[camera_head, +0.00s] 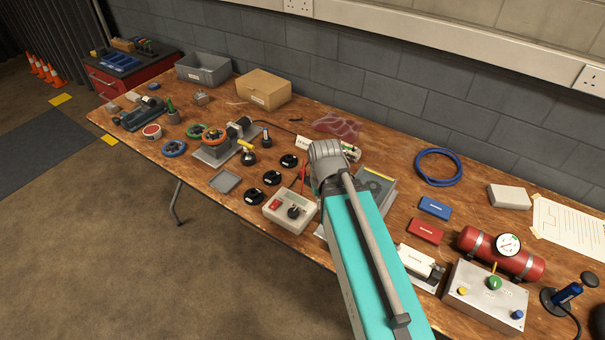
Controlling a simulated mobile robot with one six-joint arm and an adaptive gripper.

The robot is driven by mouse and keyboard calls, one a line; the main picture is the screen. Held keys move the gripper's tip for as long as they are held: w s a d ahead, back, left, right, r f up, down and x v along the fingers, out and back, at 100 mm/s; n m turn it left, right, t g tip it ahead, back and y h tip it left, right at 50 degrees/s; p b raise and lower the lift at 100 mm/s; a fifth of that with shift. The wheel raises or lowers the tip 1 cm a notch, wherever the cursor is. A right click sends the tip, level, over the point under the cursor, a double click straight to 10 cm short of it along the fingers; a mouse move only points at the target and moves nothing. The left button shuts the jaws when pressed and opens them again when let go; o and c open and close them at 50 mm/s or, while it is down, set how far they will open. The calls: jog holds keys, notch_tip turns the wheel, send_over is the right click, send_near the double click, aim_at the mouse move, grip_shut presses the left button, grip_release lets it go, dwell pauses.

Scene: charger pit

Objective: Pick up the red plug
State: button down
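I cannot make out for certain a red plug on the wooden table (160,169). A small, thin red item (303,176) stands near the middle, just left of my arm, behind a pale control box (291,210) with a red switch; it is too small to identify. A flat red labelled block (425,231) lies right of my arm. My teal arm reaches from the bottom of the picture up over the table's middle and hides part of it. My gripper's fingers do not show; a grey rounded arm part is at the arm's far end.
Several black round pieces (272,178) lie left of the arm. A cardboard box (263,89) and grey bin (203,69) stand at the back. Right of the arm are a blue block (435,207), blue hose ring (438,167), red cylinder (500,254) and metal control box (486,296).

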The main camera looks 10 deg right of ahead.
jog(key=c, duration=1.3)
grip_release()
jog(key=shift+c, duration=0.2)
jog(key=o, duration=0.4)
jog(key=shift+w, duration=0.2)
jog(key=shift+o, duration=1.2)
jog(key=shift+w+m, duration=0.3)
jog(key=shift+w, duration=0.05)
jog(key=o, duration=0.3)
jog(key=w+m, duration=0.6)
jog(key=w, duration=0.4)
jog(key=shift+w+r, duration=0.15)
jog(key=shift+w, duration=0.1)
jog(key=m, duration=1)
send_over(303, 173)
jog(key=w, duration=0.1)
jog(key=shift+w+r+m+p, duration=0.15)
jog(key=shift+w+m+p, duration=0.2)
jog(key=shift+w+m, duration=0.25)
jog(key=shift+s+d, duration=0.1)
notch_tip(303, 173, down, 9)
jog(key=b, duration=0.8)
jog(key=shift+r+b, duration=0.2)
jog(key=shift+b, duration=0.15)
